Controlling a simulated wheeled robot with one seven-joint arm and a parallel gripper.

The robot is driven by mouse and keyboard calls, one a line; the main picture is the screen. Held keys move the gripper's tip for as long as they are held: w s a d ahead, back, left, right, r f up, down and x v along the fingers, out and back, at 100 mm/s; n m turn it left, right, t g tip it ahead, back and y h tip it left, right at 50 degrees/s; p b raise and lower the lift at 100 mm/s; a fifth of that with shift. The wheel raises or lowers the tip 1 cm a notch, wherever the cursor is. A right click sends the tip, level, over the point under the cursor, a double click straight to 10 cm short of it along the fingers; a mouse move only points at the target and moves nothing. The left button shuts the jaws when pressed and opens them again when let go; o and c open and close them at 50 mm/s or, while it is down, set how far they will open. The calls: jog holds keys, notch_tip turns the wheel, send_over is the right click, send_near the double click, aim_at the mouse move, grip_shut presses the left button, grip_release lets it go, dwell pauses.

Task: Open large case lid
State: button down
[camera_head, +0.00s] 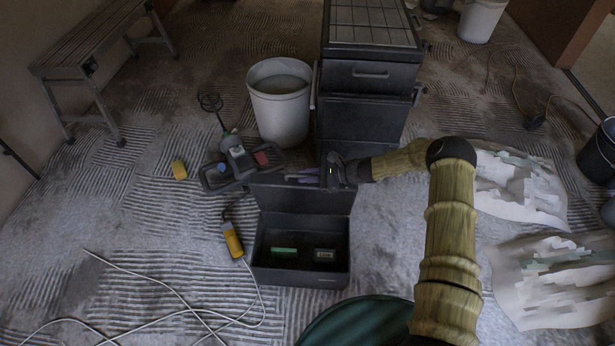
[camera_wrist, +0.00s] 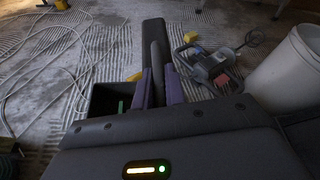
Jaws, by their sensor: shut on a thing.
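The large dark case (camera_head: 337,276) sits on the floor with its lid (camera_head: 300,199) raised, standing roughly upright at the back edge. Inside lie a green item (camera_head: 284,251) and a small pale-labelled item (camera_head: 324,254). My gripper (camera_head: 303,176) reaches in from the right at the lid's upper edge. In the wrist view, the purple fingers (camera_wrist: 159,88) stand on either side of the lid (camera_wrist: 154,35), shut on its edge. Part of the case interior (camera_wrist: 108,99) shows left of the fingers. The hinge is not clearly visible.
A white bucket (camera_head: 281,112) and a dark drawer cabinet (camera_head: 365,75) stand behind the case. A mixer-like tool (camera_head: 237,157) lies to its left, with a yellow-handled tool (camera_head: 233,240) and cable nearer. Crumpled pale sheets (camera_head: 560,275) lie on the right.

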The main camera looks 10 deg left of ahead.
jog(key=shift+w+f, duration=0.1)
jog(key=shift+w, duration=0.05)
jog(key=c, duration=1.7)
grip_release()
jog(key=shift+d, duration=0.2)
jog(key=shift+s+a, duration=0.2)
jog(key=p+v, duration=0.3)
jog(key=v, duration=1.4)
jog(key=shift+s+d+r, duration=0.1)
jog(key=shift+d+r, duration=0.05)
jog(key=shift+r, duration=0.05)
